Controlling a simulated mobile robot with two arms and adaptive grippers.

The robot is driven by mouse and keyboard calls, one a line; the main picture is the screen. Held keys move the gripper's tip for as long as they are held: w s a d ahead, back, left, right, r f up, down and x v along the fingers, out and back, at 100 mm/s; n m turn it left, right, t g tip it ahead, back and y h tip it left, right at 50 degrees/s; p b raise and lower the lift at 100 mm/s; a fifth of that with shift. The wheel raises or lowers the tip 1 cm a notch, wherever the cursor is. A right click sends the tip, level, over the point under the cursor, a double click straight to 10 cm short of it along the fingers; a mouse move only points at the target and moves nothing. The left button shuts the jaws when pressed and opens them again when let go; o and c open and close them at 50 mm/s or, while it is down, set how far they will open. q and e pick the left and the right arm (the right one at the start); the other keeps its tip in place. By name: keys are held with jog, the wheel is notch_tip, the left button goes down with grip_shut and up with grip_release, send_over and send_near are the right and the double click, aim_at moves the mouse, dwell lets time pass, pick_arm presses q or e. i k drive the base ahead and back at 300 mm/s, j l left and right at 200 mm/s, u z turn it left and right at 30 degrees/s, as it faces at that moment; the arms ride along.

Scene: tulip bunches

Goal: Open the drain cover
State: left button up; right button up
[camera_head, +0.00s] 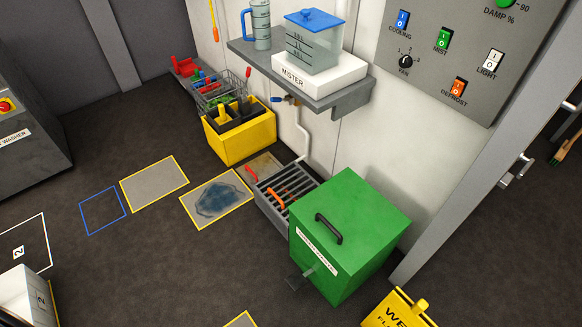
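A drain with a dark slatted grate (287,186) sits on the floor against the wall, left of a green box. An orange handle (276,199) is at its near left side. The grate appears to lie flat over a grey frame, and its right end is partly hidden by the green box. Behind it is a small tan panel (264,163) with a red handle (251,175) at its left. I cannot tell whether that panel belongs to the drain. Neither of my grippers shows in the head view.
The green box (350,230) with a black handle stands close to the drain's right. A yellow crate (241,138) is behind it. A wall shelf (335,97) with a mister overhangs the area. A yellow wet-floor sign (397,311) stands in front.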

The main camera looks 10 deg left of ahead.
aim_at(257, 169)
jog(key=i+j+z, duration=0.2)
jog(key=j+z, duration=0.25)
jog(key=i+j+z, duration=0.15)
jog(key=j+z, duration=0.2)
jog(key=z, duration=0.15)
jog(key=j+z, duration=0.45)
